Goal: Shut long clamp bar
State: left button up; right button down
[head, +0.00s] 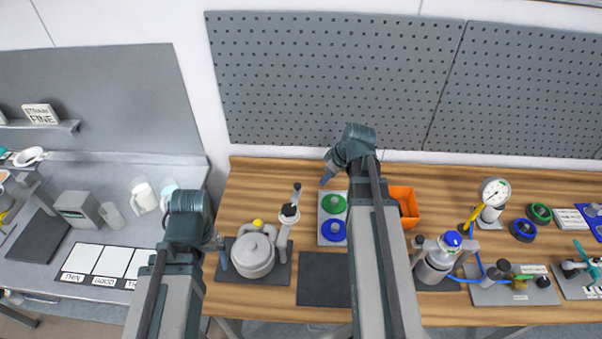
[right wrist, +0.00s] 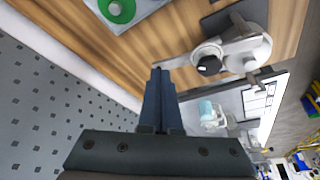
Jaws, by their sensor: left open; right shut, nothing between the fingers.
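A grey round drum (head: 252,256) with a lid and a yellow knob stands on a dark mat on the wooden bench. A long grey bar (head: 285,236) with a black knob rises at its right side, tilted away from the lid. In the right wrist view the bar (right wrist: 175,62) reaches out from the drum (right wrist: 245,50). My right gripper (head: 327,175) is shut and empty, right of the bar's far end; its fingertips (right wrist: 158,72) appear close to that end, but contact cannot be told. My left gripper (head: 219,252) is open at the drum's left side, its fingers partly hidden.
A tray with green and blue rings (head: 333,204), an orange bin (head: 404,204) and a bare dark mat (head: 323,292) lie right of the drum. A second vessel (head: 436,264) with a blue cap stands beyond my right arm. A pegboard (head: 300,80) rises behind the bench.

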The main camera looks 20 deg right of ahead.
jog(key=w+a+f+b, duration=0.3)
jog(key=w+f+b, duration=0.3)
jog(key=f+b, duration=0.3)
jog(key=shift+w+a, duration=0.25)
jog(key=shift+w, duration=0.05)
jog(key=shift+w+a, duration=0.1)
dwell(0.5)
